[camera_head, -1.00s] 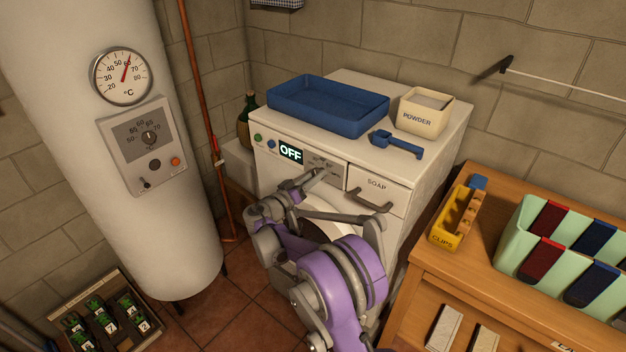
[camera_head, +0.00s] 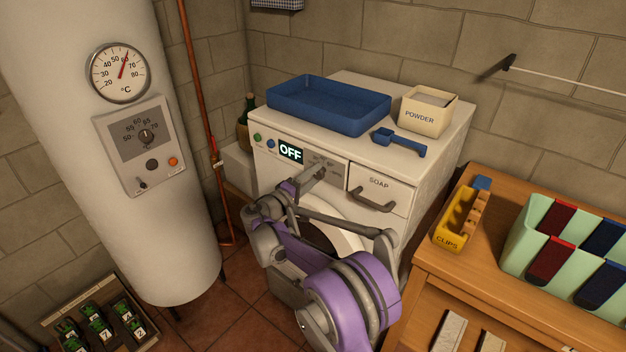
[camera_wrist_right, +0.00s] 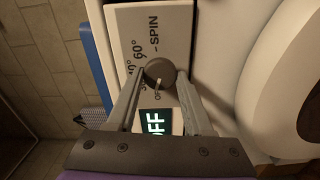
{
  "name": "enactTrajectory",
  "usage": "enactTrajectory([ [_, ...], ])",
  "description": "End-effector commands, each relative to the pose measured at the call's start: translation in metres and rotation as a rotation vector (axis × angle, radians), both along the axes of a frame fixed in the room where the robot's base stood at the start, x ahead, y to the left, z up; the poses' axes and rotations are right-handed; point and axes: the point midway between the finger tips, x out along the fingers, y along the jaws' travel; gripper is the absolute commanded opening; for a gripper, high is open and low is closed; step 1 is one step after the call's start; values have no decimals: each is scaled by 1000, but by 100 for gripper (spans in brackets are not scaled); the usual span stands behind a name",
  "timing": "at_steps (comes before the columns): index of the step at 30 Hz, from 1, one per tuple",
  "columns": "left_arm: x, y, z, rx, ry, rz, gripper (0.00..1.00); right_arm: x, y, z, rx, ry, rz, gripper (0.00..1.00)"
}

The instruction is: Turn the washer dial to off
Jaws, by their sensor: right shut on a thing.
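The white washer (camera_head: 420,168) stands against the back wall, and its lit display (camera_head: 291,151) reads OFF. My right gripper (camera_head: 322,170) is at the panel just right of the display and hides most of the dial in the head view. In the right wrist view the round grey dial (camera_wrist_right: 159,73) sits between the two fingers of my right gripper (camera_wrist_right: 158,82), which are shut on it. The dial's light pointer mark is directed toward the partly hidden OFF label. Labels such as 60° and SPIN show around it. My left gripper is not in view.
A blue tray (camera_head: 329,104), a blue scoop (camera_head: 398,142) and a powder box (camera_head: 429,111) stand on the washer top. The soap drawer (camera_head: 380,188) is right of the dial. A boiler (camera_head: 165,235) is at left, a wooden bench (camera_head: 440,262) at right.

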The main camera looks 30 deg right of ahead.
Motion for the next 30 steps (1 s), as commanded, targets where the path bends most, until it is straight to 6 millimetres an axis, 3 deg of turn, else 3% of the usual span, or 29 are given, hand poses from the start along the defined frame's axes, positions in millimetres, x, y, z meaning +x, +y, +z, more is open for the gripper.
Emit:
enactTrajectory([
  [9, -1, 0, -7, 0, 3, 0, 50, 0, 0, -1, -52, 127, 0, 0],
  [26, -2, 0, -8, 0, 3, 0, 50, 0, 0, 0, -65, 157, 0, 0],
  [27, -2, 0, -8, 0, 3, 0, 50, 0, 0, 0, -65, 157, 0, 53],
  [30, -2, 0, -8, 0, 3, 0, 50, 0, 0, 0, -65, 156, 0, 71],
])
